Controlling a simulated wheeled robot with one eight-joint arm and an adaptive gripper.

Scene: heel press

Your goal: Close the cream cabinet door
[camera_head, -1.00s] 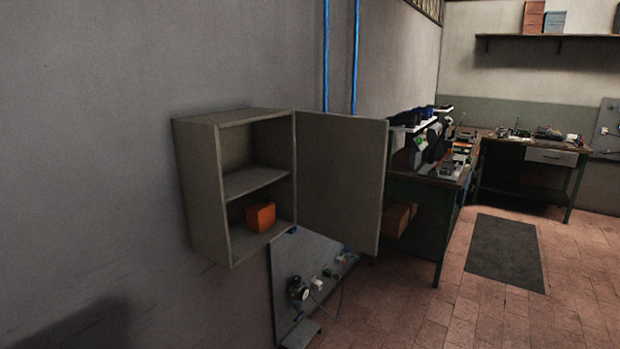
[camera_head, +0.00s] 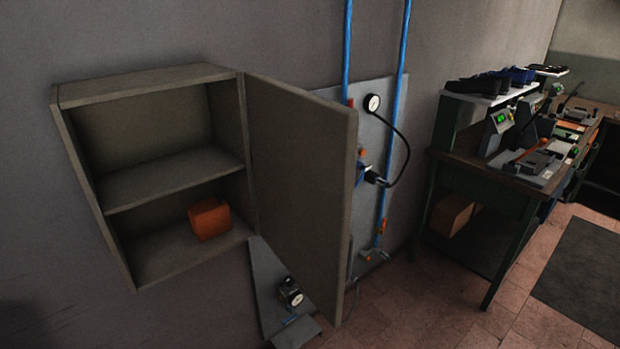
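The cream cabinet (camera_head: 64,140) hangs on the grey wall at the left of the head view. It looks grey-beige in this light. Its door (camera_head: 298,180) is hinged on the right side and stands wide open, swung out toward the room. Inside are two compartments split by a shelf (camera_head: 175,180). An orange box (camera_head: 209,219) sits in the lower compartment, near the right side. My gripper is not in the picture.
Behind the door, a wall panel (camera_head: 385,140) carries a gauge, hoses and blue pipes. Below the cabinet is a small grey stand (camera_head: 275,290) with a device. A workbench (camera_head: 485,190) with machines stands at the right. Open tiled floor (camera_head: 480,325) lies in front.

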